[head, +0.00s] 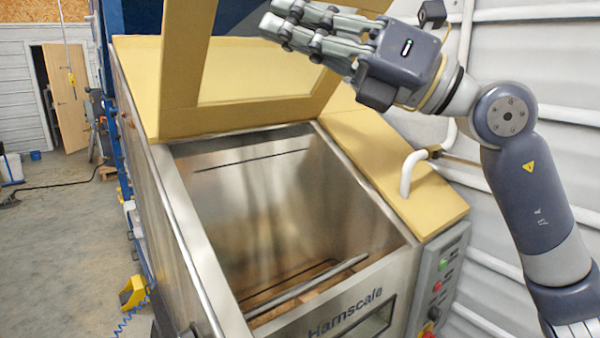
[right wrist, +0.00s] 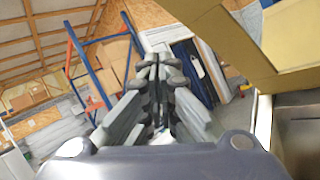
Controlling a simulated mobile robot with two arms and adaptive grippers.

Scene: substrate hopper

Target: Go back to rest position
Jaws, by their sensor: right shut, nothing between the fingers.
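My right gripper (head: 275,25) is raised high at the top of the head view, in front of the yellow lid frame (head: 180,70). Its fingers are together with nothing between them; they also show together in the right wrist view (right wrist: 160,65). My right arm comes in from the right edge. The steel hopper (head: 290,190) stands below with its lid up. Its inside looks mostly empty, with a bar (head: 305,285) low near the front. My left gripper is not in view.
A control panel (head: 440,280) with buttons is on the hopper's front right. A white pipe (head: 410,170) and a ribbed white wall (head: 540,60) are close to my right arm. Open floor (head: 60,240) lies to the left. Blue and orange racking (right wrist: 85,65) shows in the wrist view.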

